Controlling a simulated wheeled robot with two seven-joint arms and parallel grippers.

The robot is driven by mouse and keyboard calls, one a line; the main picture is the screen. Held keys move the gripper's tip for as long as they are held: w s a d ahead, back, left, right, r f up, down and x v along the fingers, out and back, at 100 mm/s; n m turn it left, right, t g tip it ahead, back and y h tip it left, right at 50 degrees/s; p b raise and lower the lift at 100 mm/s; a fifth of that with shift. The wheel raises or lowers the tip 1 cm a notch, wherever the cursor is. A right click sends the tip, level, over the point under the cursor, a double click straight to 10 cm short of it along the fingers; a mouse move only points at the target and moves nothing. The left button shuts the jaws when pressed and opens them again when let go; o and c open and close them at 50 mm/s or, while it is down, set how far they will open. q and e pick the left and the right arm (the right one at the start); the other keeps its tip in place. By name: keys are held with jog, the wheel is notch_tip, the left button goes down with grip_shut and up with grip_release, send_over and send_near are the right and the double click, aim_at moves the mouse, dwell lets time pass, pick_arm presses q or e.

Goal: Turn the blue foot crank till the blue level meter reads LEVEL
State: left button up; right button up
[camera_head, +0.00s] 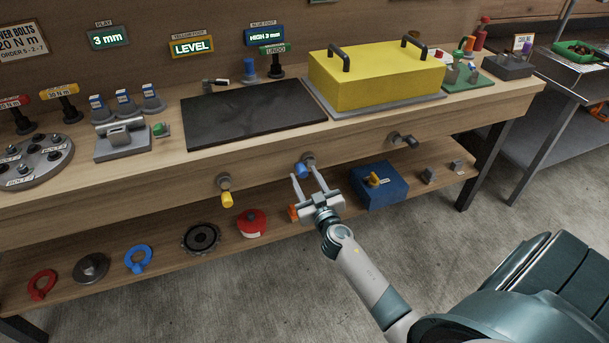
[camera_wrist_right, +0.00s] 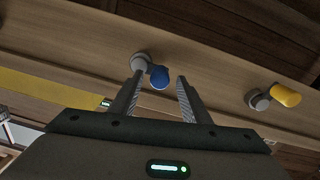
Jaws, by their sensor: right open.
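The blue foot crank (camera_head: 302,170) sticks out from the bench's front edge, with a grey hub and a blue handle. The blue foot meter (camera_head: 264,36) on the back wall reads HIGH 3 mm. My right gripper (camera_head: 308,178) is open in front of the blue crank. In the right wrist view, the blue handle (camera_wrist_right: 159,77) appears between the two fingertips (camera_wrist_right: 160,78), with no finger visibly closed on it. I cannot tell how deep the handle lies between them. My left gripper is not in view.
A yellow foot crank (camera_head: 227,198) is left of the blue one; its meter (camera_head: 191,46) reads LEVEL. A dark crank (camera_head: 404,140) is to the right. A blue box (camera_head: 379,187) and several parts lie on the lower shelf. A yellow cover (camera_head: 375,75) sits on the bench.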

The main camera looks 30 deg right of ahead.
jog(key=shift+w+d, duration=0.1)
jog(key=shift+w, duration=0.45)
jog(key=shift+c, duration=0.6)
jog(key=c, duration=0.9)
jog(key=shift+f, duration=0.1)
